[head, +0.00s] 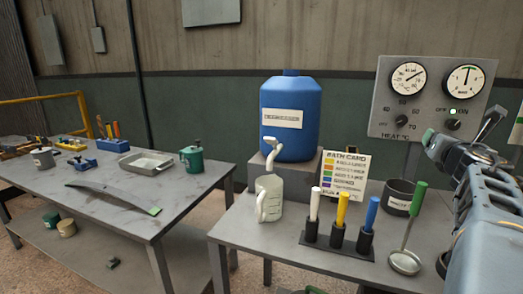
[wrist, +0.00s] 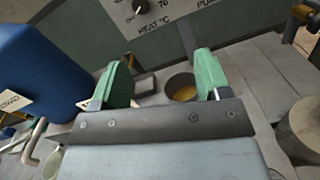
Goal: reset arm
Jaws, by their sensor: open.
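My arm comes in from the right edge in the head view. My gripper (wrist: 162,80) shows in the wrist view with its two green fingers wide apart and nothing between them. In the head view only part of my gripper (head: 428,138) shows, raised in front of the control panel (head: 432,98). Beyond the fingers in the wrist view is a dark pot (wrist: 181,86) with something yellowish inside. The pot (head: 400,197) also stands on the right table in the head view, apart from my gripper.
A blue drum (head: 290,118) with a tap stands on a block, above a clear jug (head: 269,198). A rack (head: 338,244) holds white, yellow and blue handled tools. A green-handled ladle (head: 405,262) stands right of it. A card (head: 343,175) stands behind. The left table (head: 110,185) holds several items.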

